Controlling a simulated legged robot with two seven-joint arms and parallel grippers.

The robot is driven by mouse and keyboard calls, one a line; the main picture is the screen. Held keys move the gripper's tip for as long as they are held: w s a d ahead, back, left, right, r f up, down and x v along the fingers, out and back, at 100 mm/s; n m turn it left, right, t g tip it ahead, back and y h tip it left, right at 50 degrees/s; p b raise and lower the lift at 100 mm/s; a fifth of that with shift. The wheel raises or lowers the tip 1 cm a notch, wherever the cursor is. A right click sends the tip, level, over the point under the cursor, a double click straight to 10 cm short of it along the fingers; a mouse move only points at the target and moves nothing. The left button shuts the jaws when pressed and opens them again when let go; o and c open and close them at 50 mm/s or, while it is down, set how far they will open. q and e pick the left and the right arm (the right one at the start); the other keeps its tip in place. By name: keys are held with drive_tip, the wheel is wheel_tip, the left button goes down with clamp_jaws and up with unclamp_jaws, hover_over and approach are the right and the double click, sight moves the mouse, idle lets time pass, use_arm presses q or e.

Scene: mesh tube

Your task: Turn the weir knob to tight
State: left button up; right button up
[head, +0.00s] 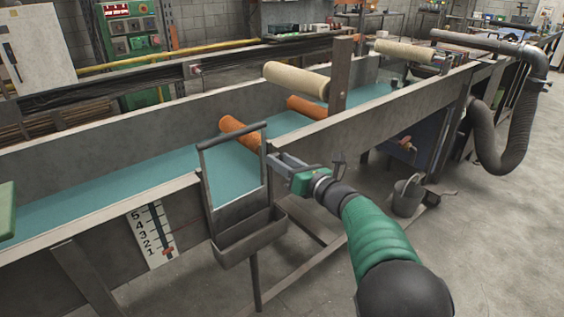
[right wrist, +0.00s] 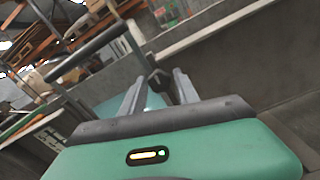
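The weir is a grey metal frame (head: 206,180) with a crossbar handle and a trough (head: 250,238) below, set on the near side of the blue-floored channel. My right gripper (head: 272,162) reaches the frame's right post from the right. In the right wrist view, its two fingers (right wrist: 160,88) are apart. A small dark knob-like piece (right wrist: 158,78) shows between and beyond them, by the frame's post. I cannot tell whether the fingers touch it. In the head view this piece is hidden or too small to make out. My left gripper is out of view.
A numbered scale (head: 151,235) with a red pointer is on the channel's near wall. Orange rollers (head: 240,133) lie across the channel. A grey bucket (head: 408,195) stands on the floor right of my right arm.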

clamp_jaws()
drive_tip(key=shift+m, duration=0.3)
drive_tip(key=shift+d+m+p, duration=0.15)
drive_tip(key=shift+m+p, duration=0.65)
drive_tip(key=shift+m, duration=2.4)
drive_tip(key=shift+o, duration=2.1)
unclamp_jaws()
drive_tip(key=shift+w+f, duration=0.1)
